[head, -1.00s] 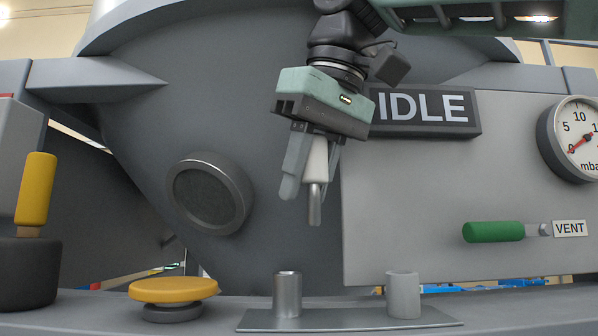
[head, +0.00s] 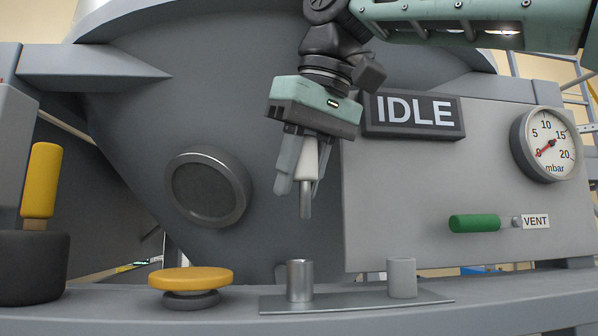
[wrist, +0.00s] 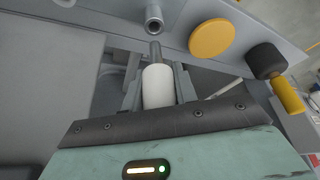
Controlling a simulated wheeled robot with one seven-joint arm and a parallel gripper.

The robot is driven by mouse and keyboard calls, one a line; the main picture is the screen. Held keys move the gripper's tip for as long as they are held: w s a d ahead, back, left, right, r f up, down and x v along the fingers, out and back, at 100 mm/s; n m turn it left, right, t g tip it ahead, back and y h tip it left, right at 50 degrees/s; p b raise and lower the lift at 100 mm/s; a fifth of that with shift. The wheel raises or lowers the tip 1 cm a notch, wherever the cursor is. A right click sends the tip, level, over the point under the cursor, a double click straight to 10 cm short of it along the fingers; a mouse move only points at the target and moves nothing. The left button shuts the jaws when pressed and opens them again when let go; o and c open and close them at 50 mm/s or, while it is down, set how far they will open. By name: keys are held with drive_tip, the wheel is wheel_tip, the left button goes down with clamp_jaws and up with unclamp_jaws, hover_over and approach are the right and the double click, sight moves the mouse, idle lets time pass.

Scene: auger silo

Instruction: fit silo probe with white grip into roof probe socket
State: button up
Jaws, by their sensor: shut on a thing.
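My gripper (head: 300,180) is shut on the silo probe by its white grip (head: 307,158). The probe's metal rod (head: 305,200) points down, close to upright. Its tip hangs a short gap above a shiny metal tube socket (head: 300,282) and looks nearly in line with it. A matte grey tube socket (head: 402,278) stands to the right on the same plate (head: 350,302). I cannot tell from labels which is the roof probe socket. In the wrist view the white grip (wrist: 158,88) sits between the fingers, and the round socket mouth (wrist: 154,15) shows beyond the rod, apart from it.
A yellow mushroom button (head: 190,279) and a yellow-handled lever (head: 40,180) stand to the left on the ledge. An IDLE sign (head: 412,115), a pressure gauge (head: 548,145) and a green VENT handle (head: 474,223) are on the right panel. Space around the sockets is clear.

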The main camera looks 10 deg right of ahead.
drive_tip(key=shift+a, duration=0.15)
drive_tip(key=shift+r, duration=0.3)
